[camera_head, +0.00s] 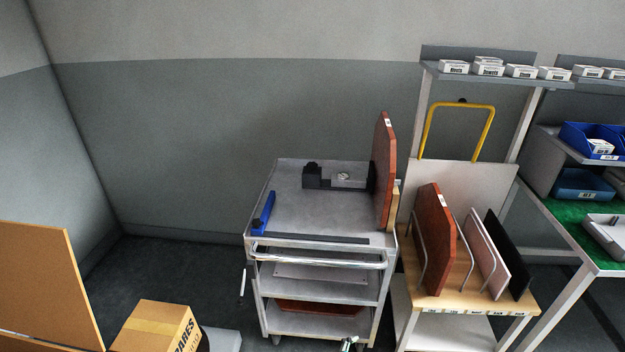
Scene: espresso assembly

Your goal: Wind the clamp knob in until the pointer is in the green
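A dark fixture (325,184) stands at the back of the grey cart's top (300,211). It has a small black knob-like part (312,167) at its left end and a grey block with a small round light part (343,176) on it. I take this for the clamp, but it is too small to be sure. No pointer or green band can be made out.
A red-brown panel (384,172) stands upright at the cart top's right edge. A blue bar (263,213) lies at the left edge. A rack with panels (437,240) stands to the right. A cardboard box (157,326) is on the lower left. Floor left of the cart is open.

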